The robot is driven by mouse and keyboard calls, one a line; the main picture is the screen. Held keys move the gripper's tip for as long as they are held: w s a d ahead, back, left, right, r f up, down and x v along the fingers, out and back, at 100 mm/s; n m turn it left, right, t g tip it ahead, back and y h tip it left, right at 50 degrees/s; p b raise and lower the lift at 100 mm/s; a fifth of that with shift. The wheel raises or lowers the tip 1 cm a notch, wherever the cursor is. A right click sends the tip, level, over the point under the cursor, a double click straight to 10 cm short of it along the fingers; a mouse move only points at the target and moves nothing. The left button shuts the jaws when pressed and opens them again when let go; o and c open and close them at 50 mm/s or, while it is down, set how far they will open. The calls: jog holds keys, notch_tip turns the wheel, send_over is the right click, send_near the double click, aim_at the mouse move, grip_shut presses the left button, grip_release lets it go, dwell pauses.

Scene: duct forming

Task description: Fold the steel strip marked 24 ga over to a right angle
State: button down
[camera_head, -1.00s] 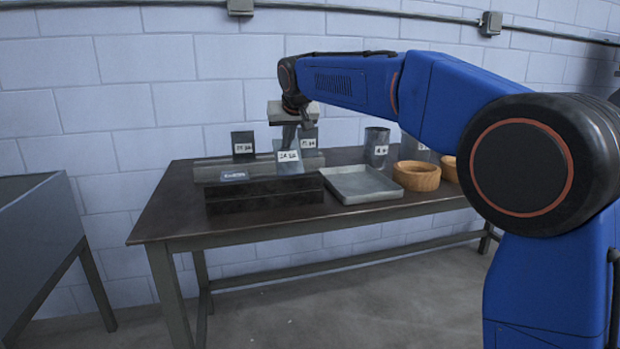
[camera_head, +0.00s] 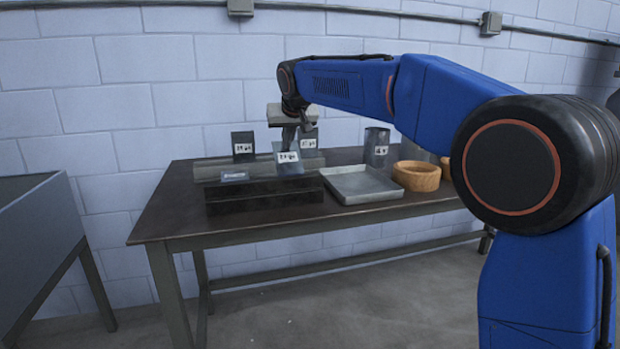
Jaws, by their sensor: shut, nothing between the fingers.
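A grey steel strip (camera_head: 288,168) with a white label stands tilted in the slot behind a dark block (camera_head: 265,197) on the bench. Its label is too small to read surely, though it may be 24 ga. My gripper (camera_head: 289,140) is shut and empty, pointing down at the upper part of this strip. It overlaps the strip's top edge in the picture; I cannot tell whether they touch. Two other labelled strips, one dark at the left (camera_head: 243,140) and one grey behind my gripper (camera_head: 309,142), stand upright in a long grey holder (camera_head: 207,170).
A grey tray (camera_head: 360,196) lies right of the dark block. Beyond it stand a labelled metal piece (camera_head: 377,142) and a wooden bowl (camera_head: 417,177). A small plate (camera_head: 235,176) sits behind the block. The bench's left front (camera_head: 170,215) is clear.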

jog(key=shift+w+f, duration=0.25)
jog(key=shift+f, duration=0.05)
jog(key=shift+w+a+f, duration=0.1)
jog(key=shift+w+f, duration=0.15)
jog(key=shift+f, duration=0.15)
jog(key=shift+w+a+f, duration=0.1)
jog(key=shift+w+f, duration=0.3)
jog(key=shift+f, duration=0.1)
dwell(0.4)
jog(key=shift+w+a+f, duration=0.15)
jog(key=shift+w+f, duration=0.2)
jog(key=shift+f, duration=0.35)
